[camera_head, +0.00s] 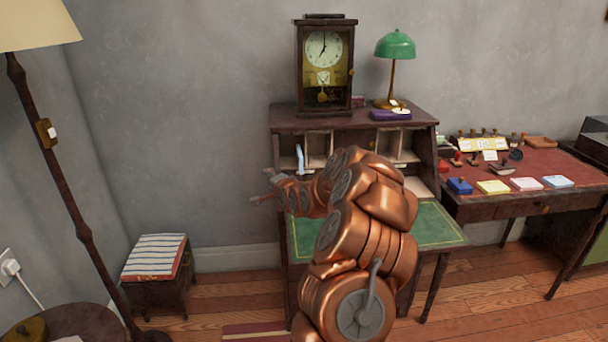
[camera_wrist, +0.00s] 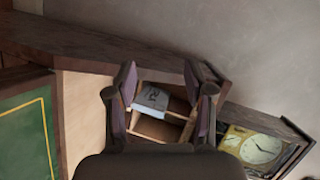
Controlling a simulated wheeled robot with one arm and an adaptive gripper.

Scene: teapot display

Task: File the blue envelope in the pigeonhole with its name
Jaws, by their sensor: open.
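A pale blue-grey envelope (camera_wrist: 152,97) with dark writing on its face shows between my fingers in the wrist view, at the mouth of a pigeonhole. A thin pale blue sliver, probably this envelope (camera_head: 300,158), stands at the left pigeonholes of the desk (camera_head: 345,122) in the head view. My gripper (camera_head: 262,185) is at the desk's left side; in the wrist view my gripper (camera_wrist: 160,70) is open, with its fingers apart. I cannot tell whether either finger touches the envelope. The writing and any pigeonhole names are too small to read. My arm hides the middle pigeonholes.
A clock (camera_head: 325,60) and a green lamp (camera_head: 395,50) stand on the desk top. A side table (camera_head: 540,165) with stamps and coloured pads is at right. A striped cushion (camera_head: 155,255) lies on a stool at left. The green writing surface (camera_head: 440,225) looks clear where visible.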

